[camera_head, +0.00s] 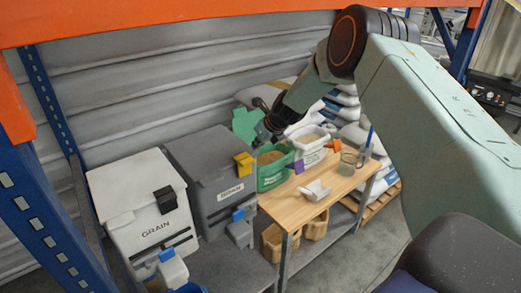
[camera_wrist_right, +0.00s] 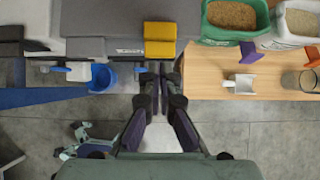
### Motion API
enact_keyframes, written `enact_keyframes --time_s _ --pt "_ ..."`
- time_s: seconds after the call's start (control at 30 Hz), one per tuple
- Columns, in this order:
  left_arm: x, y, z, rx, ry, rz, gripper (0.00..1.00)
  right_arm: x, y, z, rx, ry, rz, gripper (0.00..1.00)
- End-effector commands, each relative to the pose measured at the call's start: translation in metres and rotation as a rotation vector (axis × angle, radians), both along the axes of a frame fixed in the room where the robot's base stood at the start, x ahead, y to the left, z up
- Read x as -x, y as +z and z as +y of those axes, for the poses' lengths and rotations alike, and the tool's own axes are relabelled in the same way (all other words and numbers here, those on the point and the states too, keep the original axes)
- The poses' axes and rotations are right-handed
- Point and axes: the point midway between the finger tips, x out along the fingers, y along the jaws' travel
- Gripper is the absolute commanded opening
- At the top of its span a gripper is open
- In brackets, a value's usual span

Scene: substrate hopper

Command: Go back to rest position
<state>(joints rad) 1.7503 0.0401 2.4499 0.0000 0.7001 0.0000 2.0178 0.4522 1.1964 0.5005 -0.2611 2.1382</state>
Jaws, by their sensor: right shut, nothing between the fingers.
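My right gripper (camera_head: 266,132) hangs from my bent right arm, above and in front of the grey hopper and near the green tub. In the right wrist view its fingers (camera_wrist_right: 160,72) are shut together with nothing between them. They point toward the grey hopper (camera_wrist_right: 130,18) and sit just below its yellow handle (camera_wrist_right: 160,40) in the picture. I cannot tell the exact gap. My left gripper is in neither view.
A white GRAIN hopper (camera_head: 130,185) stands left. The wooden table (camera_head: 290,208) bears a white scoop (camera_head: 314,190), a glass beaker (camera_head: 348,161), a green tub (camera_head: 272,178) and a white tub (camera_head: 312,153). A blue rack post (camera_head: 40,215) and orange beam (camera_head: 150,20) frame the view.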

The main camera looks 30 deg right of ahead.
Motion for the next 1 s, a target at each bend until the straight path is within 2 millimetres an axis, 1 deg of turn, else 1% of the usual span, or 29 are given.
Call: enact_keyframes --time_s 0.03,0.13,0.77,0.87,0.93,1.0 --pt "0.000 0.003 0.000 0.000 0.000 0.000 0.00 -0.001 0.005 0.000 0.000 0.000 0.000 0.00" --pt "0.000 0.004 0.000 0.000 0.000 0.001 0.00 -0.002 0.008 0.000 -0.001 -0.001 0.001 0.00" --pt "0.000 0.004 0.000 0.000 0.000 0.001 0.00 -0.001 0.008 0.000 0.011 0.015 0.000 0.00" --pt "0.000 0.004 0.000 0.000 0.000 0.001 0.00 -0.003 0.009 -0.003 0.079 0.082 -0.015 0.00" --pt "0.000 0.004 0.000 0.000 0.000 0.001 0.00 -0.005 0.011 -0.009 0.180 0.165 -0.035 0.00" --pt "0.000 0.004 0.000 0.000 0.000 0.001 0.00 -0.001 0.004 -0.012 0.298 0.272 -0.037 0.00"
